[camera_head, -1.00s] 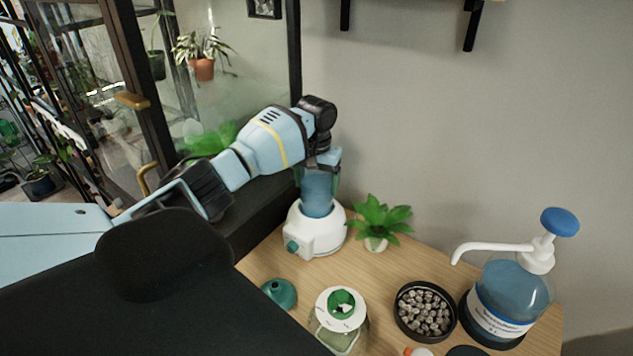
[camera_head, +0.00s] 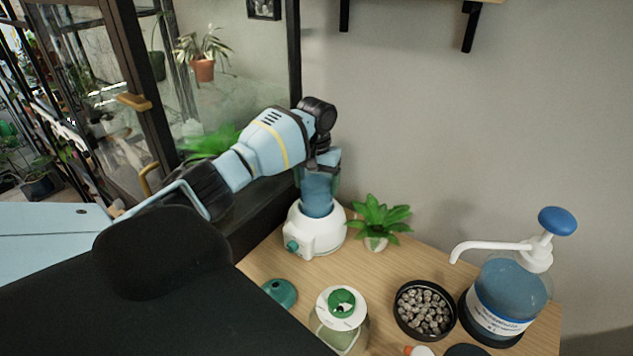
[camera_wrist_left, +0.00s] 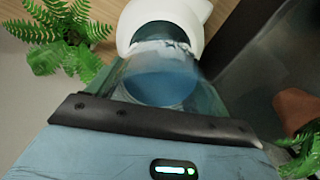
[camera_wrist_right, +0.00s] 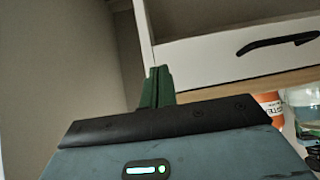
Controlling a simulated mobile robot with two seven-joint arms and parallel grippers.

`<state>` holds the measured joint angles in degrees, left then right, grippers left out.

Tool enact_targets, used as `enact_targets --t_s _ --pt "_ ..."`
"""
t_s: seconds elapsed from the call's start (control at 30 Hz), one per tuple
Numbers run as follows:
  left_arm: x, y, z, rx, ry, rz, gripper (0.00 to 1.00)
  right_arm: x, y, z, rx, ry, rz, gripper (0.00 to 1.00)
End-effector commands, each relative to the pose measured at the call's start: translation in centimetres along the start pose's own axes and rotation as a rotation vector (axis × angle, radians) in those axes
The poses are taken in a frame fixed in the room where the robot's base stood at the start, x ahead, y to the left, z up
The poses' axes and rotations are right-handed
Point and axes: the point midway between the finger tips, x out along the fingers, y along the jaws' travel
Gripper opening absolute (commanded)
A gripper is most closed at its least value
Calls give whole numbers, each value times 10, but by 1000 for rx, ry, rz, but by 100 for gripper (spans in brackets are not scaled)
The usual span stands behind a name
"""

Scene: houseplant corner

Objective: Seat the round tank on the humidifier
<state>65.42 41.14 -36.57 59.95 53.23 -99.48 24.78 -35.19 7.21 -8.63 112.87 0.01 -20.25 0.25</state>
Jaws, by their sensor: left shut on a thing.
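The round tank (camera_head: 317,199), blue and translucent, stands upright over the top opening of the white humidifier base (camera_head: 302,242), which has a teal knob on its front. Its lower end meets the base's rim; I cannot tell whether it is fully down. My left gripper (camera_head: 319,180) is shut on the tank from above. In the left wrist view the tank (camera_wrist_left: 160,84) sits between the fingers, with the white base (camera_wrist_left: 203,12) beyond it. My right gripper (camera_wrist_right: 157,88) shows only in its wrist view, its green fingers together and empty, in front of a white drawer.
A small potted plant (camera_head: 377,221) stands just right of the base. In front are a teal cap (camera_head: 281,293), a glass jar with a white and green top (camera_head: 341,304), a black dish of pebbles (camera_head: 424,309) and a large pump bottle (camera_head: 509,287). A dark-framed glass cabinet stands left.

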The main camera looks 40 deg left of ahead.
Motion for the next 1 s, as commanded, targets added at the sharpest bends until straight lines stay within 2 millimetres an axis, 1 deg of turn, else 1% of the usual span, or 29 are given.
enact_targets --t_s 0.67,0.7,0.73,0.77,1.0 --pt "9 0 -1 0 4 2 27 0 -2 2 9 -3 0 0" --pt "9 0 -1 0 4 2 83 0 -2 2 10 -3 0 0" --pt "9 0 -1 0 4 2 87 0 -3 2 11 -3 0 0" --pt "9 0 -1 0 4 2 89 0 -3 2 11 -3 0 0" --pt "11 0 0 0 -1 -1 89 0 -3 2 12 -3 0 0"
